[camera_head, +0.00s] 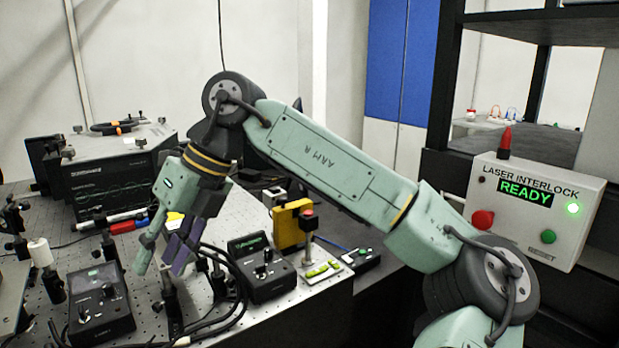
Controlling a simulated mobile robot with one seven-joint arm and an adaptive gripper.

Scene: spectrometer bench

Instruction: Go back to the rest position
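My gripper (160,266) hangs at the end of my pale green arm, pointing down over the left part of the bench (232,212). Its fingers look spread, one pale green on the left and one with purplish faces on the right. I see nothing held between them. The fingertips are in front of the posts and cables in this view; their height above the bench top is hard to judge. My arm reaches in from the lower right, bends at a high elbow and comes down to the gripper.
A grey instrument (115,170) stands at the back left. Control boxes (262,268) (100,305), optical posts (46,268) and black cables crowd the bench near my gripper. A yellow mount (290,224) stands to its right. The laser interlock box (535,208) reads READY with a green light.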

